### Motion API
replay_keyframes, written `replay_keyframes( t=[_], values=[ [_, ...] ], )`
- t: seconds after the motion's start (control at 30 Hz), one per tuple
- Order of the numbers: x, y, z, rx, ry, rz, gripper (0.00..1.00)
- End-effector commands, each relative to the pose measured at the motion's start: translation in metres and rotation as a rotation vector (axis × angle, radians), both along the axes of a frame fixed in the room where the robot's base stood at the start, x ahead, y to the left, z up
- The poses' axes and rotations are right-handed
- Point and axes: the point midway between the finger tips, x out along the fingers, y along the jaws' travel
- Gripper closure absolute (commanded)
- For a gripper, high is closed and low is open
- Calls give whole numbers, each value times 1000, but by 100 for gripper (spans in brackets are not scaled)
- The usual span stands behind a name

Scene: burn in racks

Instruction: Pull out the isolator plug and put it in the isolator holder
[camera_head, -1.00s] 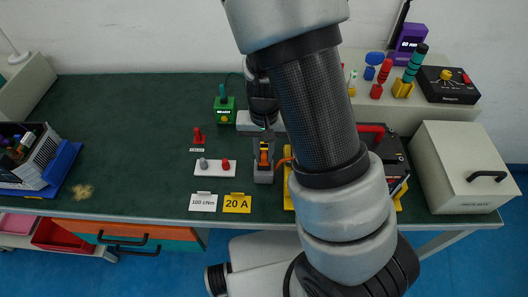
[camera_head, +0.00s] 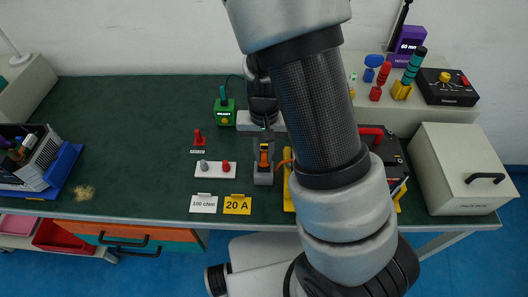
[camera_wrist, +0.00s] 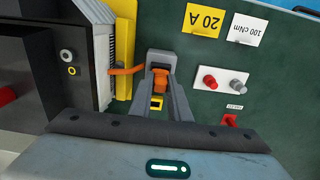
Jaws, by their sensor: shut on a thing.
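The orange isolator plug (camera_wrist: 160,82) is between the fingers of my gripper (camera_wrist: 162,95) in the wrist view. My gripper is shut on it. The plug is at a grey block (camera_wrist: 162,60), and an orange cable runs from this block to the yellow-edged unit beside it. In the head view the plug (camera_head: 264,155) shows above the grey block (camera_head: 263,177), with my gripper (camera_head: 264,140) over it from behind. The fingers hide part of the plug, and I cannot tell how deep it sits. I cannot surely identify the isolator holder.
A white plate with red and grey knobs (camera_head: 215,169) and a small red piece (camera_head: 198,138) stand left of the block. Cards reading 20 A (camera_head: 237,204) and 100 cNm (camera_head: 203,203) stand in front. A grey box (camera_head: 462,170) is at the right. The left table middle is clear.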

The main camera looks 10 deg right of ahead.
Motion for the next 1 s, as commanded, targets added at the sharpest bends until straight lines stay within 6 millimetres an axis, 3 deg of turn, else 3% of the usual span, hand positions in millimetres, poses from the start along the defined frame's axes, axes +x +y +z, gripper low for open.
replay_keyframes(
  t=[1.0],
  values=[
    [0,0,27,-1,1,0,100]
  ],
)
